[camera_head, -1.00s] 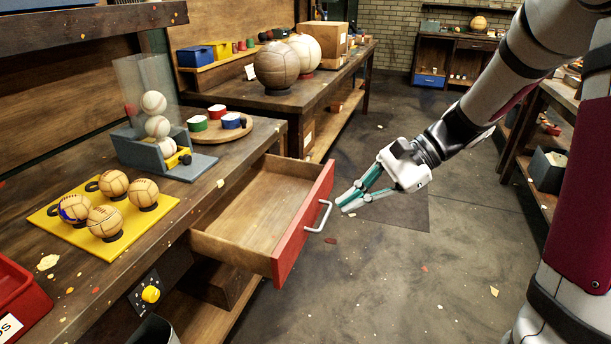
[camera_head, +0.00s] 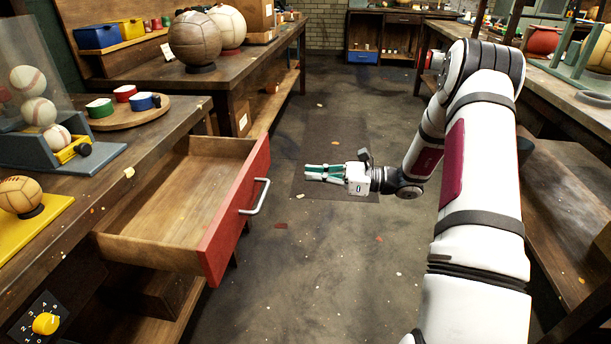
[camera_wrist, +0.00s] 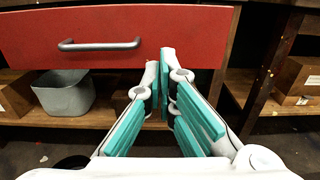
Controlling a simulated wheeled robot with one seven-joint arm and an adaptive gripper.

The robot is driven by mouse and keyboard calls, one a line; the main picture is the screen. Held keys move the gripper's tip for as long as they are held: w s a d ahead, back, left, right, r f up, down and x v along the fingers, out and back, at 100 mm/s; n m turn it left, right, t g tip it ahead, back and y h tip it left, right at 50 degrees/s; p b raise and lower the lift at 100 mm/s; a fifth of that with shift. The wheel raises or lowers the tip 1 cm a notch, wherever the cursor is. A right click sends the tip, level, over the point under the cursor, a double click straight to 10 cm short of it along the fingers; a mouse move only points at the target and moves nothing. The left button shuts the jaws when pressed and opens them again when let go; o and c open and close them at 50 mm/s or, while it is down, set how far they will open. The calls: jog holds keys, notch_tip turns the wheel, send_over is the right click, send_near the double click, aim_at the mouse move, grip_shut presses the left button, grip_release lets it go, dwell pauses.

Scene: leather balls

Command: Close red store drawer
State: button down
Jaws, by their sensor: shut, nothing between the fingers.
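The red-fronted drawer (camera_head: 238,212) is pulled out of the left workbench, and its wooden inside looks empty. A grey bar handle (camera_head: 256,196) is on its front. My gripper (camera_head: 305,172) is shut and empty over the aisle, to the right of the drawer front and apart from it in the head view. In the wrist view the red drawer front (camera_wrist: 200,32) spans the top, with its handle (camera_wrist: 98,45) at upper left. My gripper's teal fingers (camera_wrist: 160,85) point toward the front's lower right part; I cannot tell the exact gap.
The left workbench (camera_head: 115,180) holds a ball rack (camera_head: 62,155) and a round tray of coloured cups (camera_head: 127,112). A grey bin (camera_wrist: 65,92) stands under the drawer in the wrist view. Another bench (camera_head: 560,200) lines the right side. The aisle floor between is mostly clear.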

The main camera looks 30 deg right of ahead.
aim_at(259, 170)
jog(key=b+x, duration=0.2)
jog(key=x, duration=0.9)
jog(key=shift+a+f, duration=0.1)
jog(key=shift+w+a, duration=0.2)
jog(key=shift+a, duration=0.05)
jog(key=b+x, duration=0.1)
jog(key=x, duration=2.3)
jog(key=shift+w+a, duration=0.1)
jog(key=shift+a, duration=0.05)
jog(key=shift+a, duration=0.1)
